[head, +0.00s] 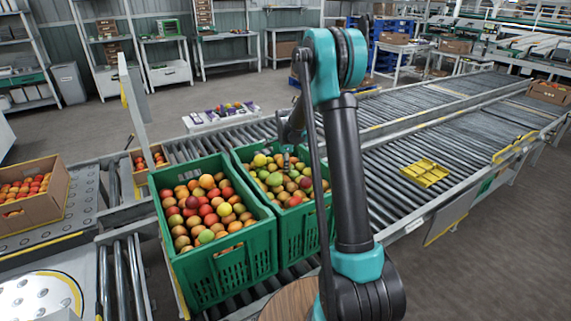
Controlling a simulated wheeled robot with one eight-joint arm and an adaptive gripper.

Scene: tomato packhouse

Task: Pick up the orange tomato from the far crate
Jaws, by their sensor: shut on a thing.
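Two green crates full of mixed red, orange, yellow and green tomatoes stand side by side on the roller conveyor. The far crate (300,243) is the right one, partly hidden behind my arm. The other crate (220,277) is to its left. My gripper (287,168) points down into the far crate, at the level of the top tomatoes. It is shut on a tomato, but the fingertips are small and the held fruit's colour is not clear. Several orange tomatoes lie in this crate; I cannot single out the task's one.
A cardboard box of tomatoes (62,200) stands at the left, and a smaller one (139,170) behind the left crate. A yellow tray (425,173) lies on the rollers at right. The conveyor beyond it is mostly clear.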

